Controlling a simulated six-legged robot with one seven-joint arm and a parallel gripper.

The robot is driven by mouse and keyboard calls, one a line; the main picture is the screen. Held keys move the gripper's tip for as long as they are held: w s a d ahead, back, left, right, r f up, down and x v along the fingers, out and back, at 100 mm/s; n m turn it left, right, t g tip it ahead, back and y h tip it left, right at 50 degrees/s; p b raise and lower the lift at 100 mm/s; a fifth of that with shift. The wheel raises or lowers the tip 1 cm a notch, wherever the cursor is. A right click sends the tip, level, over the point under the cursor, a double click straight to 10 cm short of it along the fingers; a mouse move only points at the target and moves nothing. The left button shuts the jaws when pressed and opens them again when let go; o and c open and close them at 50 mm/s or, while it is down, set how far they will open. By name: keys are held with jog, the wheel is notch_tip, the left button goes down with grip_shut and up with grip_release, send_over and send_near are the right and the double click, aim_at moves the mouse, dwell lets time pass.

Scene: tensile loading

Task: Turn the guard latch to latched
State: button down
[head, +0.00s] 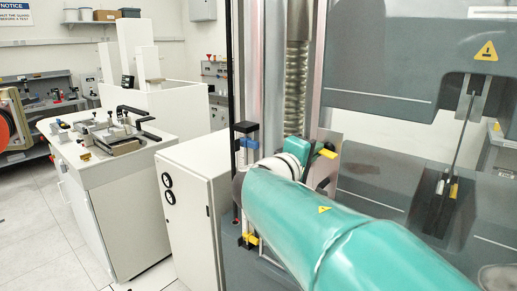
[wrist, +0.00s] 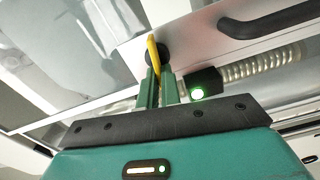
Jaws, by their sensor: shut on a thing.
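The guard latch (wrist: 153,52) is a yellow lever on a round black base, mounted on a pale metal plate (wrist: 190,38). In the wrist view my gripper (wrist: 159,76) has its two green fingers shut on the lever's near end. In the head view the yellow latch (head: 326,153) shows just past the end of my teal arm, beside the clear guard. My arm hides most of the fingers there. I cannot tell from the lever's angle whether it is latched.
The testing machine (head: 385,50) stands right. A white cabinet (head: 190,195) and a bench with fixtures (head: 105,145) stand left. Floor is clear at far left.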

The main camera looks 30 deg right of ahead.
jog(key=shift+f+n, duration=0.1)
jog(key=shift+n, duration=0.8)
jog(key=c, duration=1.6)
grip_release()
jog(key=shift+a, duration=0.15)
jog(key=v, duration=1.3)
jog(key=shift+a, duration=0.3)
